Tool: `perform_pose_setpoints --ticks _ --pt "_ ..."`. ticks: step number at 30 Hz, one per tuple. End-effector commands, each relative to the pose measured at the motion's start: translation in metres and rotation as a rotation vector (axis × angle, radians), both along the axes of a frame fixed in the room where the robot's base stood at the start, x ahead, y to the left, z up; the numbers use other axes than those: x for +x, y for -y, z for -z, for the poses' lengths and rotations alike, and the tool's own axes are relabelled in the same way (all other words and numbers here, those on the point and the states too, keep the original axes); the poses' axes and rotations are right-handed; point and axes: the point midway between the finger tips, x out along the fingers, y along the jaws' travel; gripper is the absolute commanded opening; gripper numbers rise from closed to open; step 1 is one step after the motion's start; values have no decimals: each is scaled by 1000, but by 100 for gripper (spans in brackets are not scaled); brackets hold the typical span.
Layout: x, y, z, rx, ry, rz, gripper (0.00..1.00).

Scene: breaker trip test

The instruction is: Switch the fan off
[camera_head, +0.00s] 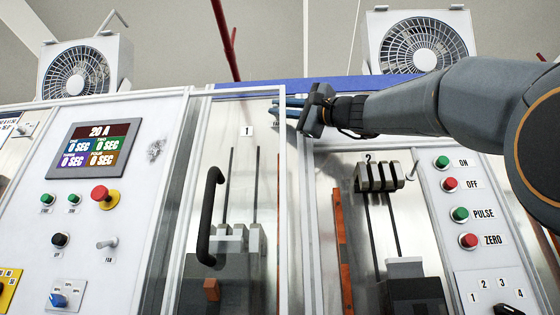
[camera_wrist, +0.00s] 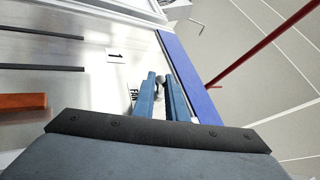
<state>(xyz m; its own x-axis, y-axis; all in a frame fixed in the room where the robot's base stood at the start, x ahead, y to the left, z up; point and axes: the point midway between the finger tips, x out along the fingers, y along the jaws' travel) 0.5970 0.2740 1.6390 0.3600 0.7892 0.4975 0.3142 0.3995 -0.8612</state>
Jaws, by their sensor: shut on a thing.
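My gripper (camera_head: 284,106) is at the top of the cabinet, right of the label "1". In the wrist view its two blue fingers (camera_wrist: 162,90) are closed around the small grey fan switch (camera_wrist: 160,79), beside a partly covered "FAN" label (camera_wrist: 133,98). The fingers hide much of this switch, and its position cannot be told. Another toggle marked "FAN" (camera_head: 107,243) is on the left panel, away from my gripper. Two white-housed fans stand on top, a left fan (camera_head: 77,74) and a right fan (camera_head: 418,46); whether they turn cannot be told.
A framed door with a black handle (camera_head: 209,216) stands left of my gripper. A blue strip (camera_head: 340,83) runs along the cabinet top. A red pole (camera_head: 225,40) rises behind. The right panel has several push buttons and a small lever (camera_head: 411,171).

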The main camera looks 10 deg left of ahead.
Motion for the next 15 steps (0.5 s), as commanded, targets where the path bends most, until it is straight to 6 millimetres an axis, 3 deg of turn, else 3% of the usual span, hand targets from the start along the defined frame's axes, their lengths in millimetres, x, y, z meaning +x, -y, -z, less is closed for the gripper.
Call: perform_pose_setpoints --ticks 5,6,8,15 --pt "0 0 -1 1 0 1 0" --pt "0 0 -1 2 0 2 19" --pt "0 0 -1 1 0 1 29" --pt "0 0 0 1 0 -1 30"
